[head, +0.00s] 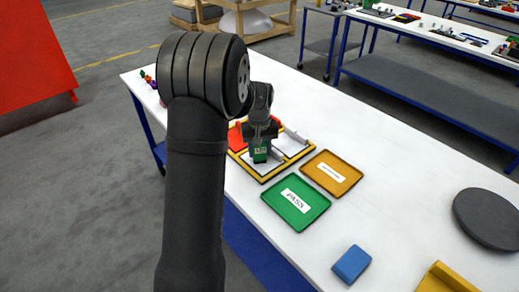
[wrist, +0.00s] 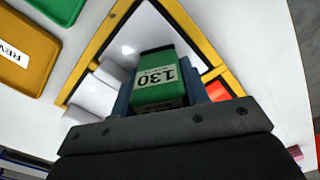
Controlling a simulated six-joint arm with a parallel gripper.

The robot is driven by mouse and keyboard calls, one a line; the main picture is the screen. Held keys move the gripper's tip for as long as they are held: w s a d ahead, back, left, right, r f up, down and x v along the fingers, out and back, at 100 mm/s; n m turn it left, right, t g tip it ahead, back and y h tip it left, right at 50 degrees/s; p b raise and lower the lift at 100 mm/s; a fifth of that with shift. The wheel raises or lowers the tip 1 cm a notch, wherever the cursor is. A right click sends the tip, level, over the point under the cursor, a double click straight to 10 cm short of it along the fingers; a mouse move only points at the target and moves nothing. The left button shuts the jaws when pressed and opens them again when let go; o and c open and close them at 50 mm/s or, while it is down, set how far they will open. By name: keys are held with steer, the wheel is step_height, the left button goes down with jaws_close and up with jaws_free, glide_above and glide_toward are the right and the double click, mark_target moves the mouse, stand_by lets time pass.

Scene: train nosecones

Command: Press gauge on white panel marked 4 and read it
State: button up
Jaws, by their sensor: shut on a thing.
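My gripper (wrist: 157,90) is shut on a green gauge (wrist: 160,68), one blue finger on each side. The gauge bears a white label with 130, upside down in the wrist view. In the head view the gauge (head: 261,155) hangs below my gripper (head: 262,142) over the yellow frame. A white panel (wrist: 128,48) lies beyond and under it; whether they touch I cannot tell. Another white panel (head: 290,144) lies to its right in the frame. No panel number is legible.
The yellow frame (head: 267,178) also holds a red panel (head: 236,138). A green tray marked PASS (head: 275,203) and an orange tray (head: 347,167) stand close by. A blue block (head: 351,263), a grey disc (head: 490,218) and a yellow piece (head: 445,278) lie further right.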

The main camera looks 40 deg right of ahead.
steer(key=shift+r, duration=3.5)
